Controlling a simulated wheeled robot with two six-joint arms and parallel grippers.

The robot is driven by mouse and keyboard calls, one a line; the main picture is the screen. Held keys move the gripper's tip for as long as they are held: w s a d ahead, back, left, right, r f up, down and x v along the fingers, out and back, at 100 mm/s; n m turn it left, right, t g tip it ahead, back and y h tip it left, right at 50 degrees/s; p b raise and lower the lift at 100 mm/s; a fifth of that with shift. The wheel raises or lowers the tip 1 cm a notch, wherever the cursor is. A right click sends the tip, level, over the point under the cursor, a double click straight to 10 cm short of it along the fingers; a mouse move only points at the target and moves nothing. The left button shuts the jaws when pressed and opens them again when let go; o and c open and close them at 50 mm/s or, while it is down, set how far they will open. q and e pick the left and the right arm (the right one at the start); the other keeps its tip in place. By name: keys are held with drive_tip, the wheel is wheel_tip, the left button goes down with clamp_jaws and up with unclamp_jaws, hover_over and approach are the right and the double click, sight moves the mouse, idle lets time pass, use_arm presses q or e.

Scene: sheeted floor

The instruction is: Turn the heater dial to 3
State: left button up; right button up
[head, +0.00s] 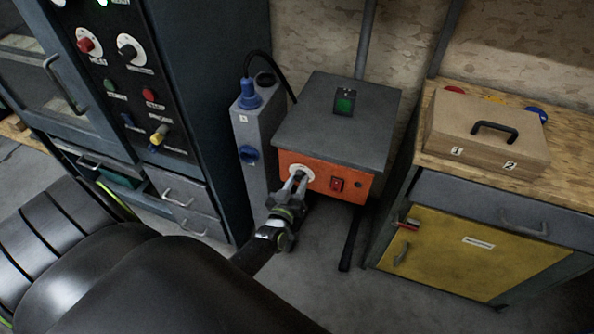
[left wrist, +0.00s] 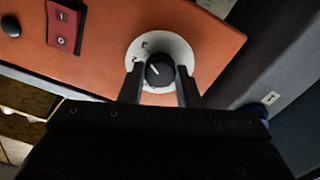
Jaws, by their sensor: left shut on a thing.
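The heater (head: 335,130) is a box with a grey top and an orange front, and its front panel also fills much of the left wrist view (left wrist: 100,60). The dial (left wrist: 159,70) is a black knob with a white pointer line, on a round white scale plate (left wrist: 149,42). The scale marks are too small to read and partly hidden. My left gripper (left wrist: 160,82) is shut on the dial, one finger on each side of it. In the head view my left gripper (head: 294,184) reaches the panel from below left. My right gripper is not in view.
A red rocker switch (head: 337,184) sits right of the dial. A grey box with a blue plug (head: 249,97) stands close on the left, by a tall control cabinet (head: 150,60). On the right, a yellow-doored cabinet (head: 470,250) carries a wooden case (head: 485,135).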

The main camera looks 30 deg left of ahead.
use_arm(q)
drive_tip(key=shift+f, duration=0.1)
drive_tip(key=o, duration=1)
drive_tip(key=b+v, duration=0.1)
drive_tip(key=v, duration=1.6)
drive_tip(key=shift+s+b, duration=0.25)
drive_tip(key=shift+b, duration=0.15)
drive_tip(key=shift+a, duration=0.1)
drive_tip(key=s+f+m+g+h, duration=0.2)
drive_tip(key=s+f+g, duration=0.25)
drive_tip(key=f, duration=0.65)
drive_tip(key=s+f+m+g+h, duration=0.15)
drive_tip(key=s+f+g, duration=0.3)
drive_tip(key=f, duration=0.65)
drive_tip(key=s+f+m+g, duration=0.1)
drive_tip(key=s+f+g, duration=0.1)
drive_tip(key=s+f, duration=0.2)
drive_tip(key=s+a+f+g, duration=0.1)
drive_tip(key=s+f+g, duration=0.1)
drive_tip(key=s, duration=0.6)
drive_tip(key=s+f+m+g, duration=0.1)
drive_tip(key=s+f+g, duration=0.2)
drive_tip(key=s+f, duration=0.2)
drive_tip(key=shift+s+a+f+m, duration=0.15)
drive_tip(key=shift+s+a+m, duration=0.05)
drive_tip(key=shift+s, duration=0.25)
drive_tip(key=shift+s+a+f+m, duration=0.15)
drive_tip(key=shift+s+a+f, duration=0.05)
drive_tip(key=shift+s, duration=0.25)
